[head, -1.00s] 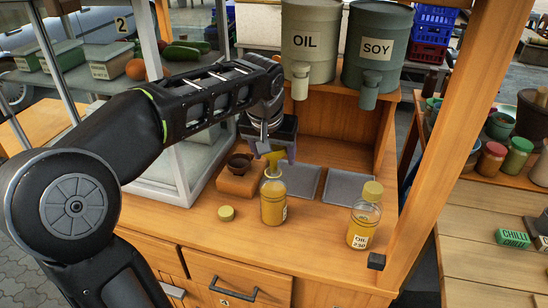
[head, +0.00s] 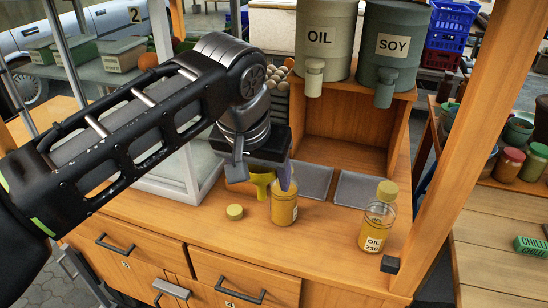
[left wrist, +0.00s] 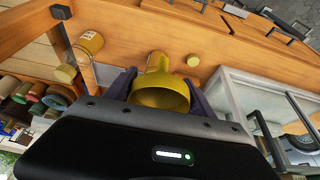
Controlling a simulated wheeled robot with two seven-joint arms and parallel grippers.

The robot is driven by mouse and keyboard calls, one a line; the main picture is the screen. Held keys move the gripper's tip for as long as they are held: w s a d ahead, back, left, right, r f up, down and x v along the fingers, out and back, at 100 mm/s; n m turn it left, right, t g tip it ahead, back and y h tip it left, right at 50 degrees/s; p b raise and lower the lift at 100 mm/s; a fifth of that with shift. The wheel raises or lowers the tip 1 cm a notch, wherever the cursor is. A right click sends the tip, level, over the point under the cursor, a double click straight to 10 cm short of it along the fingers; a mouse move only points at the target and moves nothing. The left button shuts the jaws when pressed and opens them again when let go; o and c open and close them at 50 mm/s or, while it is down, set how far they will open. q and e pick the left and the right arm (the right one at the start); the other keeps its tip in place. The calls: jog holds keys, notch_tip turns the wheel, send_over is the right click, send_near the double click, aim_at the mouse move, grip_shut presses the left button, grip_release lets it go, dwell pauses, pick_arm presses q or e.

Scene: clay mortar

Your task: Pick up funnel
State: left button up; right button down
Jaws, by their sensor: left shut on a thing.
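A yellow funnel (head: 262,182) is between the fingers of my left gripper (head: 264,177), above the counter and just left of an open bottle of yellow liquid (head: 284,211) in the head view. A finger hides the bottle's neck. In the left wrist view, the funnel (left wrist: 162,95) shows its wide mouth toward the camera, with the gripper's fingers (left wrist: 160,92) against both sides. Its spout points away, toward the counter. Whether the spout touches the bottle cannot be told. My right gripper is not in view.
A loose yellow cap (head: 235,212) lies left of the open bottle. A capped oil bottle (head: 377,222) stands to the right, near a wooden post (head: 452,130). Grey trays (head: 312,181) lie behind. OIL (head: 322,40) and SOY (head: 385,45) drums stand on the shelf.

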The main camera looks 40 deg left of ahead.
aim_at(257, 168)
pick_arm(q)
jog(key=shift+s+d, duration=0.25)
jog(key=shift+s, duration=0.4)
jog(key=shift+s+d, duration=0.2)
jog(key=shift+s, duration=0.4)
jog(key=shift+r, duration=0.1)
jog(key=shift+r+p, duration=2.45)
jog(key=shift+w, duration=0.15)
